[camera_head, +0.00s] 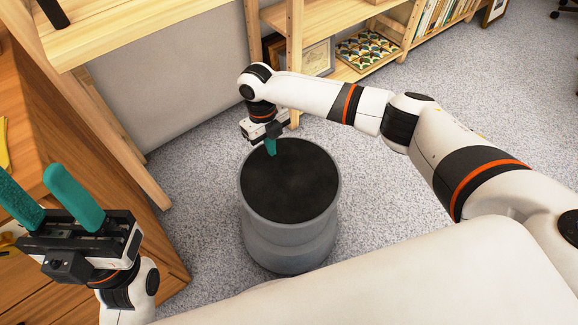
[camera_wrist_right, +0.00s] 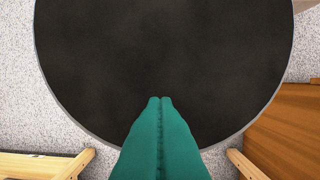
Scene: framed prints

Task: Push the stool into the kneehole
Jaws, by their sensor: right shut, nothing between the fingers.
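The stool is a grey drum with a round black seat (camera_head: 290,180), upright on the carpet in front of the desk. Its seat fills much of the right wrist view (camera_wrist_right: 165,60). The kneehole (camera_head: 175,95) is the space under the light wooden desk (camera_head: 135,25), between its legs, with a grey panel behind. My right gripper (camera_head: 272,152) is shut and empty, fingers pointing down at the seat's desk-side edge; I cannot tell whether they touch it. Its closed teal fingers also show in the right wrist view (camera_wrist_right: 160,100). My left gripper (camera_head: 32,175) is open and empty, away from the stool.
An orange-brown wooden cabinet (camera_head: 165,255) stands at the left. The desk's left leg (camera_head: 130,155) and right leg (camera_head: 295,45) flank the kneehole. Carpet (camera_head: 195,190) between stool and desk is clear.

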